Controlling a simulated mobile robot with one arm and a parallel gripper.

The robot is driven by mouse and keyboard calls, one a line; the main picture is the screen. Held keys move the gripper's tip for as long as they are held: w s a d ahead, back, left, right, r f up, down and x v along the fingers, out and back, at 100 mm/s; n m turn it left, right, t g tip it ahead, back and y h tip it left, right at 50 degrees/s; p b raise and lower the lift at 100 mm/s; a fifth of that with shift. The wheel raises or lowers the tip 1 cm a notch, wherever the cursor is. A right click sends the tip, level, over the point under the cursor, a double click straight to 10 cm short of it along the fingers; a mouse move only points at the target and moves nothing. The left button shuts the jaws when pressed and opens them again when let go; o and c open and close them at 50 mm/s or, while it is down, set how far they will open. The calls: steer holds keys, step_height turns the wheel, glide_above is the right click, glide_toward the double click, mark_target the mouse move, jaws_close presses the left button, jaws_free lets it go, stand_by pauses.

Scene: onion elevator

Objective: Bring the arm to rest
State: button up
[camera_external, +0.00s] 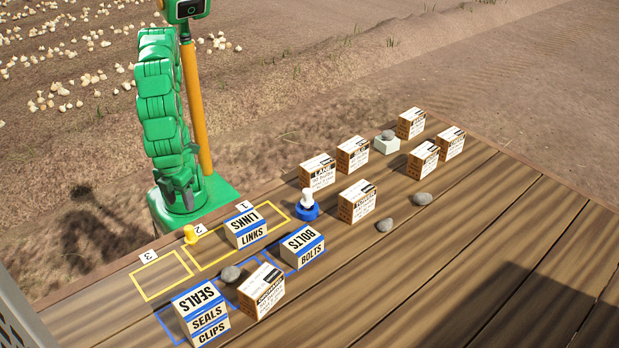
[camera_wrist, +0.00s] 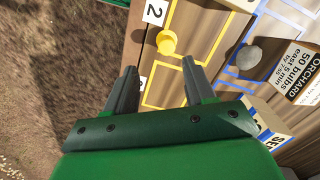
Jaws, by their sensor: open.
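My green arm hangs folded beside the orange column at the left of the external view. My gripper (camera_external: 182,196) points down near the table's edge, above my green base. In the wrist view the two dark fingers of my gripper (camera_wrist: 160,66) stand well apart with nothing between them. A yellow knob (camera_wrist: 167,42) shows beyond the fingertips, apart from them. It also stands near card 2 in the external view (camera_external: 190,235).
The plank table (camera_external: 480,270) holds a LINKS box (camera_external: 245,229), a BOLTS box (camera_external: 302,246), SEALS stacked on CLIPS (camera_external: 201,307), and an ORCHARD carton (camera_external: 262,290). Several cartons and stones lie further back. A blue-based white knob (camera_external: 306,207) stands mid-table. Yellow slot 3 (camera_external: 161,277) is empty.

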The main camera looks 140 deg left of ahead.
steer(key=s+a+f+n, duration=0.3)
steer(key=s+a+n, duration=0.3)
steer(key=s, duration=0.1)
steer(key=s+a+f+n+g, duration=0.1)
steer(key=s+a+f+n, duration=0.3)
steer(key=s+a+n, duration=0.2)
steer(key=shift+s+a+f+h, duration=0.3)
steer(key=shift+s+a, duration=0.1)
steer(key=shift+s, duration=0.8)
